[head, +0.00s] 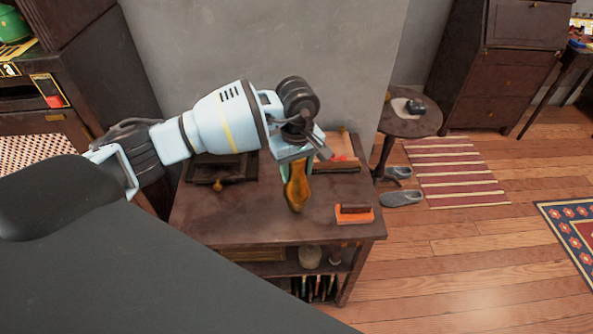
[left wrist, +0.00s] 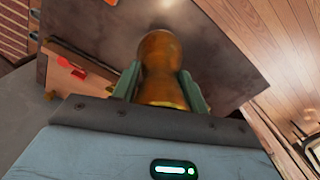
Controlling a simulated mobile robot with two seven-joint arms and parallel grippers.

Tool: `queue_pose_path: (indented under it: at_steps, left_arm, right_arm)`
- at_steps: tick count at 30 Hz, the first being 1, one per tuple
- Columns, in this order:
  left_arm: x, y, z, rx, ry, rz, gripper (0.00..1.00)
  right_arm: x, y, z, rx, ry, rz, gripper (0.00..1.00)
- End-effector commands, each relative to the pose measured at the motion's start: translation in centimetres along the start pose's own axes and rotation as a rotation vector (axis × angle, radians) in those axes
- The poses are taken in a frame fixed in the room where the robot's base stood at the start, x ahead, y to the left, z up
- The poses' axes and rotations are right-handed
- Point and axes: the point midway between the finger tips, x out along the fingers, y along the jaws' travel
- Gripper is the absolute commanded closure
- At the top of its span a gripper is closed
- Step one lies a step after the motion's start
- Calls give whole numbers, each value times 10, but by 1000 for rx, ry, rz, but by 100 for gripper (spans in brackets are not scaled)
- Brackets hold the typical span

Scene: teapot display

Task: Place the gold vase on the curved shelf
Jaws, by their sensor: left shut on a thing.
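The gold vase (head: 297,192) is an amber-gold, waisted piece, upright over the top of a dark wooden shelf unit (head: 240,222). My left gripper (head: 296,165) is shut on its upper part from above. In the left wrist view the gold vase (left wrist: 160,58) sits between the two green fingers of my left gripper (left wrist: 160,90). I cannot tell whether its base touches the wood. No shelf is clearly curved; the unit has open compartments below its top. My right gripper is not in view.
An orange and dark block (head: 353,215) lies right of the vase on the top. A dark tray (head: 220,170) and a light wooden box (head: 340,150) stand behind. A pale jar (head: 310,257) is in the lower compartment. A round side table (head: 410,122) stands at right.

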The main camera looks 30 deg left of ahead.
Motion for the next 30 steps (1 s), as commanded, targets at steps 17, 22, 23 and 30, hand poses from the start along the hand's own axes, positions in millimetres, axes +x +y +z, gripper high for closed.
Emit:
queue_pose_path:
  at_steps: [17,22,23,30]
  left_arm:
    - [15,0,0,0,1,3,50]
    - [15,0,0,0,1,3,35]
    - [15,0,0,0,1,3,35]
    - [12,1,0,-1,2,4,35]
  right_arm:
    - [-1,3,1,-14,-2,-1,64]
    - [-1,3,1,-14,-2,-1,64]
    - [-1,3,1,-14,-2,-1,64]
    - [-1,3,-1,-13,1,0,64]
